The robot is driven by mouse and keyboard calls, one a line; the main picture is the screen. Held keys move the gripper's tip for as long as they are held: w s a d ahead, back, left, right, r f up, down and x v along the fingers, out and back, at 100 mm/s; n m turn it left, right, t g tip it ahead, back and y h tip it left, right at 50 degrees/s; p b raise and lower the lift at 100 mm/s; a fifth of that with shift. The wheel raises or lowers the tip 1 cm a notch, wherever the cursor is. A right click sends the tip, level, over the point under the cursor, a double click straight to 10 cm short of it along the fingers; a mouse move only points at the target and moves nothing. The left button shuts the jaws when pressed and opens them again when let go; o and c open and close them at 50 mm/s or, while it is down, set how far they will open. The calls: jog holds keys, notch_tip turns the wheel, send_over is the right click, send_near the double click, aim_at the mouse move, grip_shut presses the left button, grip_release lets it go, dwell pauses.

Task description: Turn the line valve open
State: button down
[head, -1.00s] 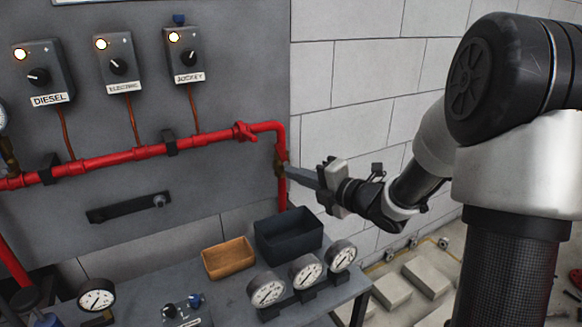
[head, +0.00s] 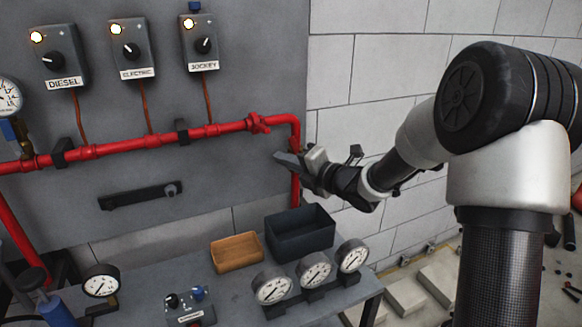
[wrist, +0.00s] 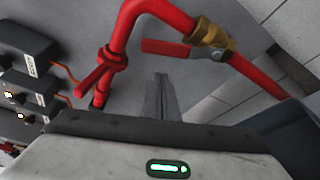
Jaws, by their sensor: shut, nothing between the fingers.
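The line valve (wrist: 210,35) shows in the wrist view as a brass body on the red pipe, just past the pipe's bend. Its red lever (wrist: 168,48) sticks out to the left from the body, at an angle to the pipe. In the head view this valve is mostly hidden behind my gripper (head: 280,160), which is in front of the vertical pipe at the panel's right edge. My gripper's fingers also show in the wrist view (wrist: 160,95); they are shut and empty, with tips a little below the lever. I cannot tell whether they touch it.
Another red fitting (head: 257,123) sits on the horizontal pipe (head: 110,148). A dark bin (head: 300,246), a wooden tray (head: 237,265) and several gauges (head: 314,270) stand on the table below my gripper. The block wall (head: 400,60) is behind my arm.

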aim_at(297, 145)
jog(key=shift+w+d+r, duration=0.2)
jog(key=shift+d+r, duration=0.1)
jog(key=shift+d, duration=0.4)
jog(key=shift+w+d+r, duration=0.2)
jog(key=shift+d+r, duration=0.1)
jog(key=shift+d, duration=0.35)
jog(key=m, duration=0.1)
jog(key=d, duration=0.1)
jog(key=m+y+b, duration=0.1)
jog(key=shift+w+d+r+m, duration=0.25)
jog(key=shift+w+d+m, duration=0.05)
jog(key=shift+w+d, duration=0.1)
jog(key=shift+w+d+b, duration=0.1)
jog(key=shift+d+b, duration=0.2)
jog(key=shift+b, duration=0.15)
jog(key=shift+d+r, duration=0.1)
jog(key=shift+r, duration=0.2)
